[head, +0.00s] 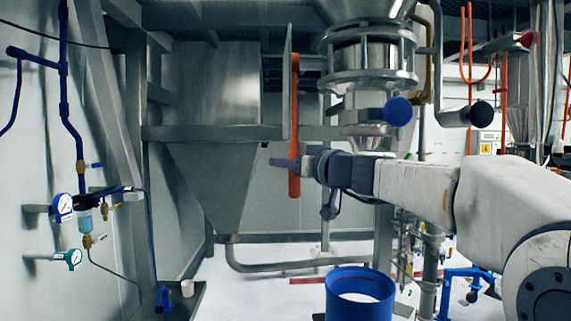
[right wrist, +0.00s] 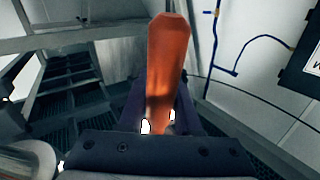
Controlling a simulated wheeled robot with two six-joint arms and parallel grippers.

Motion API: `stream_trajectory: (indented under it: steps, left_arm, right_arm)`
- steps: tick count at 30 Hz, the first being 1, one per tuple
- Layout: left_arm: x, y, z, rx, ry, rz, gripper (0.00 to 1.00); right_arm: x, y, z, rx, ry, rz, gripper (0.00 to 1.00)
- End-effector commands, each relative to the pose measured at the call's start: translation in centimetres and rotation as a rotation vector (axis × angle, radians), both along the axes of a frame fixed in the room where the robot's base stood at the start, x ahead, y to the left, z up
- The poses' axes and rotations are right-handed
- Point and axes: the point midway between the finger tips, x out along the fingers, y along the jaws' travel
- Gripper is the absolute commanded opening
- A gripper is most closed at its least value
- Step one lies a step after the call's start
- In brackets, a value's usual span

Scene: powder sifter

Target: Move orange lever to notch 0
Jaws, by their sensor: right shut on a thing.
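The orange lever (head: 295,120) stands near upright beside a grey vertical plate (head: 287,90), left of the steel sifter body (head: 370,75). The notch marks cannot be made out. My left gripper is not in view.
A blue bucket with white contents (head: 360,300) stands on the floor below. A blue knob (head: 398,111) and a black knob (head: 481,114) stick out near my right arm. A steel hopper (head: 210,130) stands behind. Gauges (head: 62,206) and blue pipes line the left wall.

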Motion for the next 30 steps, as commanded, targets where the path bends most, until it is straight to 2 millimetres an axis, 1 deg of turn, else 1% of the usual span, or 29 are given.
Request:
stream_trajectory:
  steps: [23,26,30]
  left_arm:
    - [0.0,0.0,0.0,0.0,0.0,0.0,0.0]
    - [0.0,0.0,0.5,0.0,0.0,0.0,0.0]
    - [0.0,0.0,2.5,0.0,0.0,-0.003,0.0]
  right_arm:
    - [0.0,-0.1,0.0,0.0,-0.001,-0.002,0.0]
    - [-0.3,0.0,0.4,-0.001,0.013,-0.001,0.0]
    - [-1.9,0.0,1.2,-0.002,0.08,0.001,0.0]
